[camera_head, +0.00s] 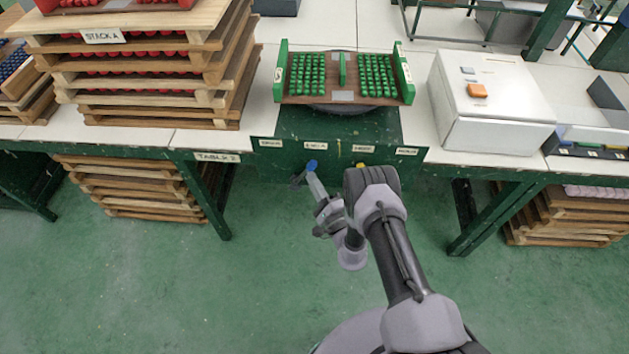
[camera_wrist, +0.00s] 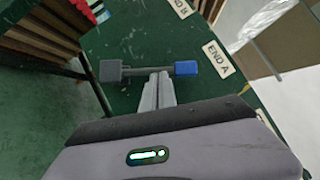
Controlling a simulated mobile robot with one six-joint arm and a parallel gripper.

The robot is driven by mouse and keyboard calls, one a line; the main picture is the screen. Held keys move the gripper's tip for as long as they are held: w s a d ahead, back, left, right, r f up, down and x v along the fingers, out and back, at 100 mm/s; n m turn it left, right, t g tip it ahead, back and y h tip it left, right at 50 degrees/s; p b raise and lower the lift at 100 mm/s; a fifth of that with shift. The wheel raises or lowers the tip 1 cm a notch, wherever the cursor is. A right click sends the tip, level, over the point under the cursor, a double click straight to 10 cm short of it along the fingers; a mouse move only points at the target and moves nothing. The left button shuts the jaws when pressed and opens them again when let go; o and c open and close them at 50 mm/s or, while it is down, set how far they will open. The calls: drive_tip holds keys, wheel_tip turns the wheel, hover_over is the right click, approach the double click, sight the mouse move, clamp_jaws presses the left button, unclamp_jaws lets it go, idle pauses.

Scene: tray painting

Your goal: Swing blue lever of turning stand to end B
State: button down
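The turning stand (camera_head: 330,128) has a dark green front with several small labels. It carries a tray (camera_head: 343,97) of green pieces between green end walls. The lever's blue knob (camera_head: 312,164) shows low on the front. In the wrist view the blue knob (camera_wrist: 186,68) points toward the END A label (camera_wrist: 218,58), and its dark bar runs left to a grey block (camera_wrist: 110,70). My gripper (camera_head: 314,177) is at the lever. In the wrist view its fingers (camera_wrist: 159,76) are close together over the bar, beside the knob. Whether they pinch the bar is unclear.
A yellow knob (camera_head: 360,165) is right of the blue one, partly behind my arm. Stacked wooden trays (camera_head: 160,75) stand left, and a white box (camera_head: 490,105) with an orange button stands right. Table legs (camera_head: 205,195) flank the open green floor (camera_head: 270,260).

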drive_tip(key=a+r+n+g+p, duration=0.2)
drive_tip(key=a+n+p, duration=0.1)
drive_tip(key=a+n+g+h+p, duration=0.1)
drive_tip(key=n, duration=0.1)
drive_tip(key=shift+w+a+r+p, duration=0.1)
drive_tip(key=shift+a+r+p, duration=0.2)
drive_tip(key=shift+r+p, duration=0.1)
drive_tip(key=shift+a+f+b, duration=0.15)
drive_tip(key=shift+a+b, duration=0.25)
drive_tip(key=shift+a, duration=1)
